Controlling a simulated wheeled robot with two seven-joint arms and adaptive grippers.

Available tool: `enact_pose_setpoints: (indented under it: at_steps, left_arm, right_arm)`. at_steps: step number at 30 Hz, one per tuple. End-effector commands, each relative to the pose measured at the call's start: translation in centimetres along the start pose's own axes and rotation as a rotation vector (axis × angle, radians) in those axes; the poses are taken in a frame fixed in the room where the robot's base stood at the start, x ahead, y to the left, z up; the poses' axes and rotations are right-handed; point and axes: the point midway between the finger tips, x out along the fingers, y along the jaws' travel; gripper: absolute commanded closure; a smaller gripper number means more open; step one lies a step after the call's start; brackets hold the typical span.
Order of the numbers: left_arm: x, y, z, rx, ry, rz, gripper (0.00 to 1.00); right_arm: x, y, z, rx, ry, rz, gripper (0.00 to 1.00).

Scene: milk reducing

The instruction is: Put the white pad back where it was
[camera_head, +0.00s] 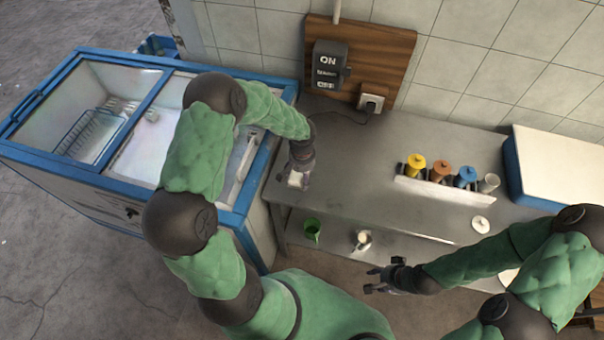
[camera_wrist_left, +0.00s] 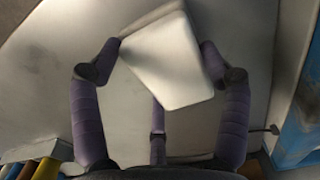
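The white pad (camera_wrist_left: 165,62) is between the fingers of my left gripper (camera_head: 299,182) in the left wrist view, lying at a slant. Both side fingers touch its edges, and the third finger is below it. A second pale surface (camera_wrist_left: 192,140) shows lower down; I cannot tell whether it belongs to the pad. In the head view the left gripper is low at the left end of the metal table (camera_head: 350,180), with a bit of white showing under it. My right gripper (camera_head: 381,280) is open and empty, in front of the table.
A rack (camera_head: 440,192) with yellow, brown and blue topped bottles stands on the table. A white round lid (camera_head: 481,224) lies nearby. A blue-and-white box (camera_head: 560,165) is at the right. A blue-framed freezer (camera_head: 100,165) adjoins the left. A green cup (camera_head: 312,228) is on the lower shelf.

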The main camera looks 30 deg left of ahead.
Motion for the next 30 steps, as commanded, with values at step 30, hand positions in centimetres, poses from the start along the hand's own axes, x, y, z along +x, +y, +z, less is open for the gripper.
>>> enact_pose_setpoints:
  at_steps: [30]
  left_arm:
    - [-8.4, 0.0, -0.1, 0.001, 0.004, 0.000, 0.00]
  right_arm:
    - [-1.1, -0.4, 0.1, 0.000, 0.000, 0.000, 0.60]
